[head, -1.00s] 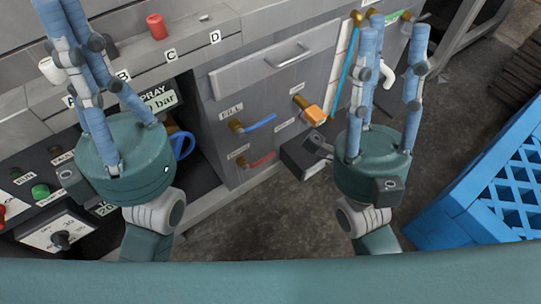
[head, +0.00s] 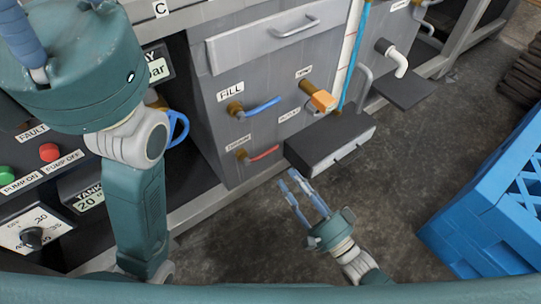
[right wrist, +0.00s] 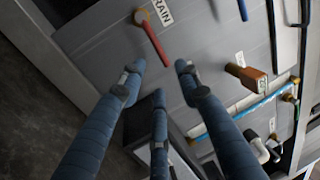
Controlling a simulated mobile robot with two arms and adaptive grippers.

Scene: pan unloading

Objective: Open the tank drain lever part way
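The red drain lever (head: 265,152) sticks out to the right from its brass valve low on the grey tank front.
A blue fill lever (head: 262,106) is above the red one, and an orange-handled valve (head: 321,99) is to its right. A dark box (head: 330,145) juts out just right of my right fingers. A blue crate (head: 490,215) stands at the right. Floor between is clear.

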